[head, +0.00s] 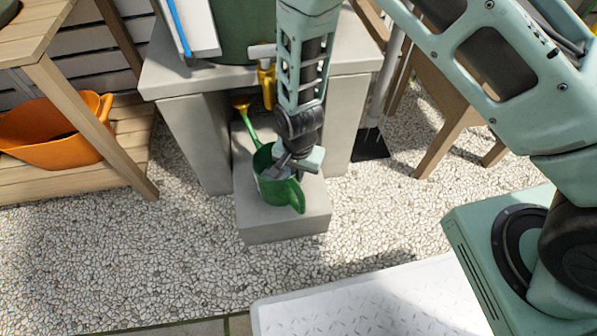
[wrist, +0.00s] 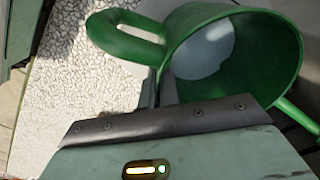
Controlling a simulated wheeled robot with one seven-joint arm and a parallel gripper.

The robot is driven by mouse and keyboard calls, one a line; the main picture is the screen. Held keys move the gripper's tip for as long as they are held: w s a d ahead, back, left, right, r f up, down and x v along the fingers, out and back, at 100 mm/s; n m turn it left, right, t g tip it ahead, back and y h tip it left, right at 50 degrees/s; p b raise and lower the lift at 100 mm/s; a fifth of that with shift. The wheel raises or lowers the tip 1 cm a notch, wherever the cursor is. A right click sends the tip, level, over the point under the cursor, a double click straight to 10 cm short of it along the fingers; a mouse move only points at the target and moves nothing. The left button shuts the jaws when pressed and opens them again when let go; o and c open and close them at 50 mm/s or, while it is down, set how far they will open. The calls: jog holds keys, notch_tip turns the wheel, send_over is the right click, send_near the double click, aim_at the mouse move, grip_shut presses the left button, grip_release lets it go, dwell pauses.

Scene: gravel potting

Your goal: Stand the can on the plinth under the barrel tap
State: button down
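The can is a green watering can (head: 270,185) with a yellow rose on its spout, which points up and back. It is over the pale concrete plinth (head: 283,230), handle toward the front. I cannot tell whether its base touches the plinth. The yellow barrel tap (head: 266,84) is above and behind it, on the green barrel (head: 236,32). My gripper (head: 290,165) is at the can's rim, beside the handle. In the wrist view, the can's open mouth and handle (wrist: 127,37) are just beyond my gripper (wrist: 160,92). The fingertips are mostly hidden, so their grip is unclear.
A concrete stand (head: 185,82) with legs on both sides of the plinth bears the barrel. An orange tub (head: 55,135) sits on a wooden shelf at left. Wooden legs (head: 455,125) stand at right. Gravel (head: 180,260) in front is clear.

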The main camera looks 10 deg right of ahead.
jog(key=shift+w, duration=0.1)
jog(key=c, duration=1.6)
grip_release()
jog(key=shift+f, duration=0.1)
jog(key=shift+c, duration=0.2)
notch_tip(320, 180, up, 8)
jog(key=p, duration=0.4)
jog(key=shift+f, duration=0.1)
